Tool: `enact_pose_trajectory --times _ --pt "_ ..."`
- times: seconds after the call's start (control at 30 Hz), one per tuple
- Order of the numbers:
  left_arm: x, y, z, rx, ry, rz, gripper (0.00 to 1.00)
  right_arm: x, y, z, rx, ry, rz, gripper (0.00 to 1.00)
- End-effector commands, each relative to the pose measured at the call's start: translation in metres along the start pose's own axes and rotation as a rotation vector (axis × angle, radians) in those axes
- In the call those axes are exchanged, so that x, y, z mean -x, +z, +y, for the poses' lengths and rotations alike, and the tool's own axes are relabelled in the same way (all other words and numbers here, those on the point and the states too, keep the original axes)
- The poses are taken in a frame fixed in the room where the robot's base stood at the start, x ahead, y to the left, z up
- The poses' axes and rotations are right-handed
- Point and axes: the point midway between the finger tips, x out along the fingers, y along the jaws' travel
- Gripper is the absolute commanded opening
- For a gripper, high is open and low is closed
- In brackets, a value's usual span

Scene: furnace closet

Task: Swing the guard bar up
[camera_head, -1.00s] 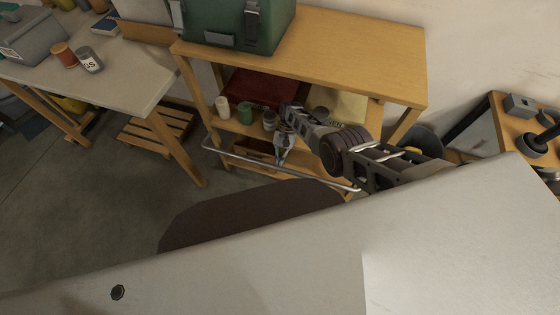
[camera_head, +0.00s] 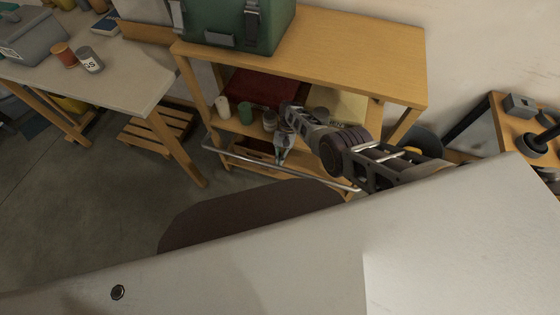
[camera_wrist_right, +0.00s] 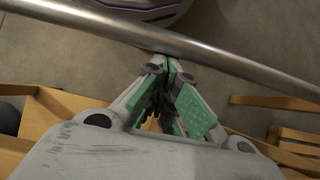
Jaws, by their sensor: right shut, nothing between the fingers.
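The guard bar (camera_head: 250,165) is a thin silver rail across the front of the wooden shelf unit, low down in the head view. In the right wrist view the bar (camera_wrist_right: 190,47) runs across the upper part of the picture. My right gripper (camera_head: 280,158) is by the bar, on its shelf side. In the right wrist view the gripper (camera_wrist_right: 170,70) is shut and empty, its fingertips close to the bar; I cannot tell if they touch it. My left gripper is not in view.
The shelf unit (camera_head: 350,50) carries a green case (camera_head: 235,25) on top. Jars and a green can (camera_head: 245,112) stand on its inner shelf behind the bar. A workbench (camera_head: 120,85) is at left, with a slatted wooden pallet (camera_head: 158,130) beside it. Floor in front is clear.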

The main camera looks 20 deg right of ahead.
Motion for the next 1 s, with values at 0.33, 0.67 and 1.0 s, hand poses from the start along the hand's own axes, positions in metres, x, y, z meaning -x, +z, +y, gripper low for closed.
enact_pose_trajectory --times 0.33,0.67,1.0 --pt "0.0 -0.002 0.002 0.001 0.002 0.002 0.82 0.025 0.001 -0.002 0.002 -0.003 -0.001 0.0" --pt "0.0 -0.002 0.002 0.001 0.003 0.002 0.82 0.075 -0.001 -0.001 0.001 -0.002 0.002 0.0" --pt "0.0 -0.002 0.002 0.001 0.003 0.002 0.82 0.113 -0.001 0.0 0.0 -0.001 0.0 0.0"
